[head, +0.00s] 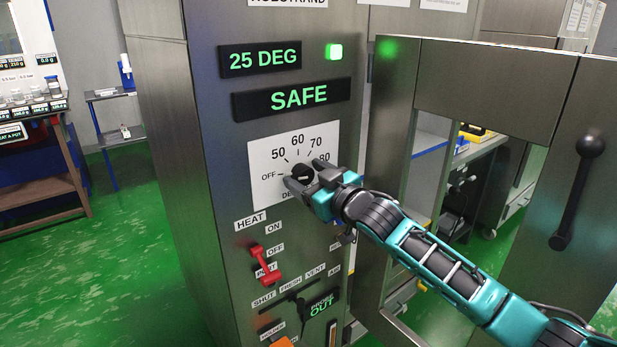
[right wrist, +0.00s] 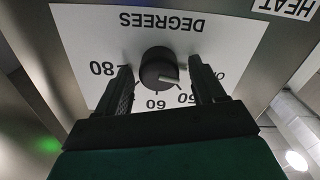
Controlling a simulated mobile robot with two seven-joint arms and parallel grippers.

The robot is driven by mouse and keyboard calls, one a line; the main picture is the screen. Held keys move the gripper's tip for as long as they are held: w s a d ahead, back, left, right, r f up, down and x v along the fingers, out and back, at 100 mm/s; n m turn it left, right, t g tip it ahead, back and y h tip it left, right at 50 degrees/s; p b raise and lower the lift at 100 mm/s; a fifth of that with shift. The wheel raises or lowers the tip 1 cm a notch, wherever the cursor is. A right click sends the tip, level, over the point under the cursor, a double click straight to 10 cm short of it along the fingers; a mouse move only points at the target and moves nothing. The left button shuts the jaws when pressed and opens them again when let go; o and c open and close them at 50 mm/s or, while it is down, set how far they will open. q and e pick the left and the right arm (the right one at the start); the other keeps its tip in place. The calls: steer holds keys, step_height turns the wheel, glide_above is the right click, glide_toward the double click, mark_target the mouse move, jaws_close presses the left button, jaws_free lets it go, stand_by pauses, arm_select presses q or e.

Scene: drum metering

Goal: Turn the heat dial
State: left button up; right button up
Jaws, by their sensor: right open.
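The heat dial (head: 302,173) is a round black knob on a white plate (head: 262,191) marked OFF, 50, 60, 70 and 80. My right gripper (head: 305,177) is at the dial, with its fingers open on either side of the knob. In the right wrist view the plate is upside down and the dial (right wrist: 157,66) sits between the two dark fingers (right wrist: 163,88). A gap shows on both sides of the knob. Its pale pointer mark is toward the 50 side; the exact reading is unclear. My left gripper is out of view.
Displays above read 25 DEG (head: 260,59) and SAFE (head: 292,97), with a lit green lamp (head: 334,52). Below is a red HEAT switch (head: 266,264) and a vent lever (head: 288,296). A metal door frame with a black handle (head: 580,190) stands at right.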

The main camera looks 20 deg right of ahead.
steer(key=shift+c, duration=0.4)
steer(key=c, duration=1)
